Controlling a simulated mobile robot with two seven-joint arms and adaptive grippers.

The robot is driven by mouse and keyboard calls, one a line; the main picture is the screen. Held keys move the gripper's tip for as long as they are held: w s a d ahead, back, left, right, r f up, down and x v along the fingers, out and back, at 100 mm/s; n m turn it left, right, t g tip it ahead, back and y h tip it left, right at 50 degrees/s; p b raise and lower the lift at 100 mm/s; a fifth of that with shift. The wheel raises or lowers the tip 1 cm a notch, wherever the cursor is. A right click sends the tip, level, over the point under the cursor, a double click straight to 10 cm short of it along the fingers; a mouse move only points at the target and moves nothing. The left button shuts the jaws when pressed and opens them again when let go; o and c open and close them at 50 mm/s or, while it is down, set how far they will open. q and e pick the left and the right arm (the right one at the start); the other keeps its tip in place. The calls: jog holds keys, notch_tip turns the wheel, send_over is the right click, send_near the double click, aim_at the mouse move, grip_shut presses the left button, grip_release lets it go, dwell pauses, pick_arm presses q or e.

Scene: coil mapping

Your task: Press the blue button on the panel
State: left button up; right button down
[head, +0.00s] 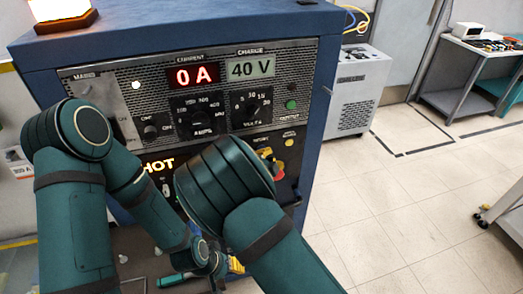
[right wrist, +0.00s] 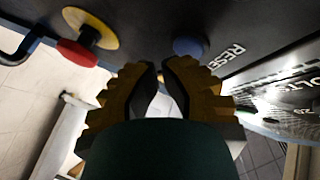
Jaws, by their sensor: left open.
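The blue button (right wrist: 190,46) is on the dark panel (right wrist: 262,32) in the right wrist view, beside the RESET label. My right gripper (right wrist: 161,68) has its yellow-and-black fingers together and empty, with the tips just below the button in the picture. I cannot tell whether they touch it. In the head view my right arm (head: 228,190) covers the button and the right gripper. My left gripper (head: 214,263) is low in front of the cabinet, small and partly hidden by my right arm; it is open, apart from the button.
A red-and-yellow rotary switch (right wrist: 80,50) is left of the button; it also shows in the head view (head: 270,163). The cabinet (head: 322,95) has displays reading 0 A and 40 V. A grey chiller (head: 352,95) stands behind it. The floor at right is mostly clear.

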jog(key=shift+w+a, duration=0.15)
jog(key=shift+w, duration=0.2)
dwell(0.8)
jog(key=shift+s+b, duration=0.1)
jog(key=shift+b, duration=0.2)
jog(key=shift+s+d, duration=0.25)
jog(key=shift+s, duration=0.4)
jog(key=shift+s+d+b, duration=0.25)
jog(key=shift+s+b, duration=0.05)
jog(key=shift+s, duration=0.5)
jog(key=shift+s+d+b, duration=0.3)
jog(key=shift+s, duration=0.5)
jog(key=shift+s+d+b, duration=0.25)
jog(key=shift+s+b, duration=0.05)
jog(key=shift+s, duration=0.5)
